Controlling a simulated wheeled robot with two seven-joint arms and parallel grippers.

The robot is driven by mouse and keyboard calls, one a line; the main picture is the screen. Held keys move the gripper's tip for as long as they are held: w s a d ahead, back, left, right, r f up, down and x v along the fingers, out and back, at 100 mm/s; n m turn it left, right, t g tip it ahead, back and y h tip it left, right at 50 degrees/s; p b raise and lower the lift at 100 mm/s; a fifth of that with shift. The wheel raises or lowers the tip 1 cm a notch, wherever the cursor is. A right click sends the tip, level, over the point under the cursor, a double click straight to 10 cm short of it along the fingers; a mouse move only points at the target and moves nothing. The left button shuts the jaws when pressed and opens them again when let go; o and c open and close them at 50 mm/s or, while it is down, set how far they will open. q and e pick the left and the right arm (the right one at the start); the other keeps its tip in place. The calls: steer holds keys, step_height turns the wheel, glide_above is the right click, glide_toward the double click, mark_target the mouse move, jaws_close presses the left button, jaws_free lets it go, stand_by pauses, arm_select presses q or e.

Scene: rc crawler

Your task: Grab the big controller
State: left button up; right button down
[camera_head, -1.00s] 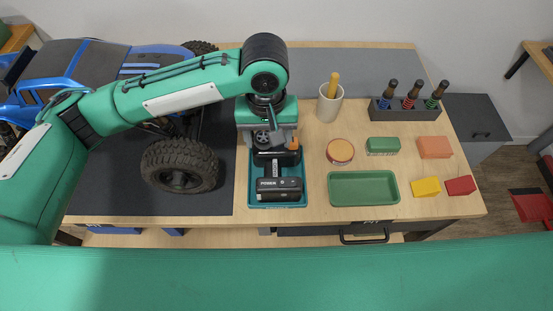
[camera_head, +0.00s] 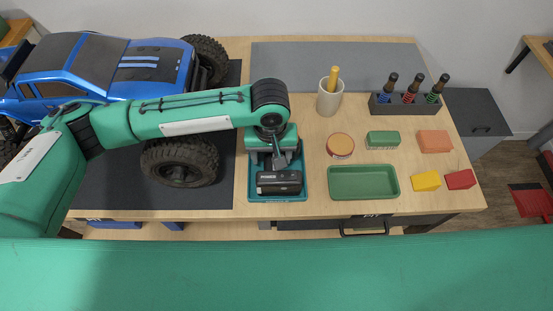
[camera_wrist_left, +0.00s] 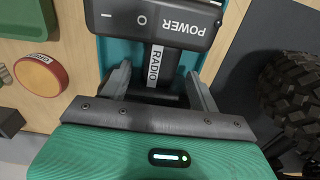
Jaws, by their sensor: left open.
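The big controller (camera_head: 279,183) lies in a teal tray (camera_head: 297,198) on the workbench. Its black block reads POWER, and this also shows at the top of the left wrist view (camera_wrist_left: 158,20). A narrower black stem reading RADIO (camera_wrist_left: 157,65) runs from the block back toward my gripper. My left gripper (camera_head: 277,160) is open above the tray, behind the POWER block in the head view. In the left wrist view its two fingers (camera_wrist_left: 160,88) stand on either side of the stem, with visible gaps. My gripper hides the controller's rear part. My right gripper is out of view.
A green tray (camera_head: 363,182), a round red-rimmed tin (camera_head: 340,146), a cup (camera_head: 330,98) and small coloured blocks lie to the right.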

arm_select(q)
steer(key=c, duration=1.3)
steer(key=shift+r, duration=0.15)
